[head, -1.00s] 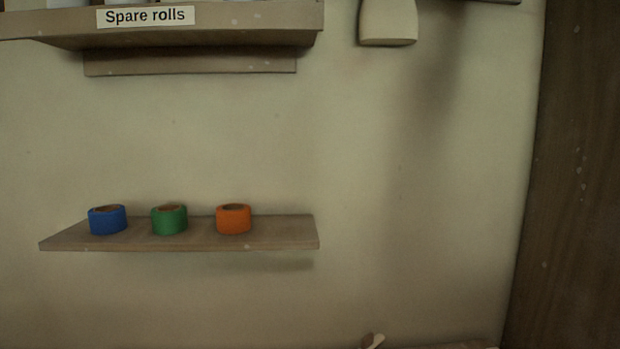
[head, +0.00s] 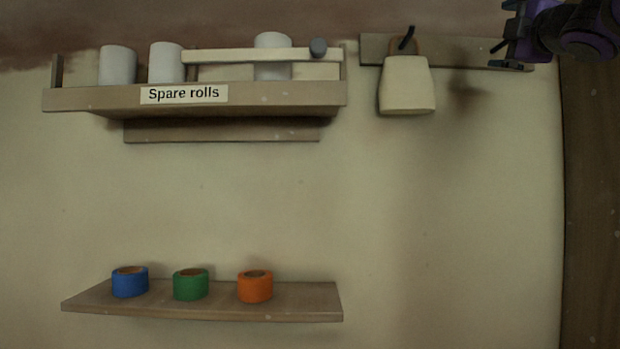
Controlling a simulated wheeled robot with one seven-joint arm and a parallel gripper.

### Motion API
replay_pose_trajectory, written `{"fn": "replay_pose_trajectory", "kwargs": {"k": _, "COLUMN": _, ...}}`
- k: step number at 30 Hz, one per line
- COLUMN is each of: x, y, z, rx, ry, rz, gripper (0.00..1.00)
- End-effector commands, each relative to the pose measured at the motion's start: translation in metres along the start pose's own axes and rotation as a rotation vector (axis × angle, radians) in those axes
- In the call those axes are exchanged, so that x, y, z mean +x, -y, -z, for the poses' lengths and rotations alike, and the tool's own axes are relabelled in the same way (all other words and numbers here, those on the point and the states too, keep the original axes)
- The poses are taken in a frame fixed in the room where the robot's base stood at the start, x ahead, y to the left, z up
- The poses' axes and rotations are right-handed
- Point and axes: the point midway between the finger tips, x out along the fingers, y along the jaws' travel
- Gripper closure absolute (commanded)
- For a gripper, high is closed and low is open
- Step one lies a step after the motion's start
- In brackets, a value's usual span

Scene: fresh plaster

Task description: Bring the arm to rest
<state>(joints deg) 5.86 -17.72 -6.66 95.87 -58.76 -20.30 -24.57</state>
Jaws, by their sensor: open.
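My gripper (head: 506,27), with dark fingers on a purple arm, is at the upper right corner, partly cut off by the picture's top edge. Its fingers are apart, and I see nothing between them. It is in front of the right end of a wooden hook rail (head: 470,55). To its left, a cream tapered thing (head: 407,85) with a tan top hangs from a dark hook on that rail.
A lower shelf (head: 215,300) holds blue (head: 130,283), green (head: 190,285) and orange (head: 255,287) tape rolls. Dark wood (head: 595,200) stands at right.

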Motion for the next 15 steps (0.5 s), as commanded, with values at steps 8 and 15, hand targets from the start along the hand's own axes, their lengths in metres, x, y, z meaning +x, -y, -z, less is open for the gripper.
{"fn": "replay_pose_trajectory", "kwargs": {"k": 8, "x": -0.084, "y": 0.106, "z": -0.016, "rx": 0.487, "ry": 0.362, "rz": 0.239, "gripper": 0.00}}
{"fn": "replay_pose_trajectory", "kwargs": {"k": 15, "x": -0.169, "y": 0.197, "z": -0.007, "rx": 0.789, "ry": 0.632, "rz": 0.461, "gripper": 0.00}}
